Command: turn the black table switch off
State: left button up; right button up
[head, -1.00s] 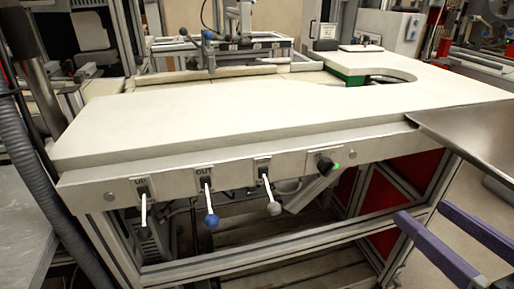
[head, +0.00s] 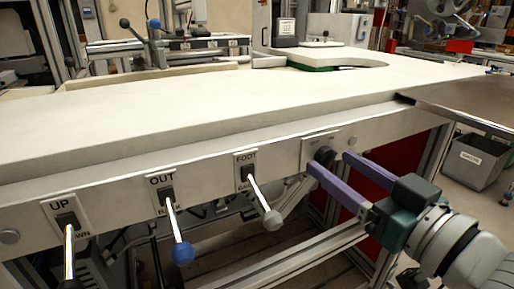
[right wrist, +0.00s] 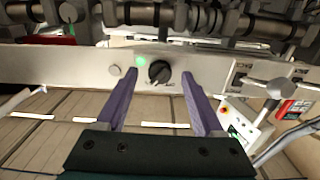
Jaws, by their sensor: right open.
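The black switch (head: 325,155) is a round knob at the right end of the table's front panel. It also shows in the right wrist view (right wrist: 159,71), with a lit green lamp (right wrist: 140,61) beside it. My right gripper (head: 330,162) has purple fingers, is open, and reaches the panel at the knob. In the right wrist view the knob appears between its fingertips (right wrist: 159,74); I cannot tell whether they touch it. The fingers partly cover the switch in the head view. My left gripper is not in view.
Levers marked UP (head: 69,250), OUT (head: 175,225) and FOOT (head: 260,200) stick out of the panel left of the switch. The white tabletop (head: 200,110) overhangs the panel. A metal sheet (head: 470,103) adjoins it at the right; a grey bin (head: 477,160) stands beyond.

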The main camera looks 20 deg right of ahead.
jog(key=shift+w, duration=0.4)
grip_shut()
dwell(0.4)
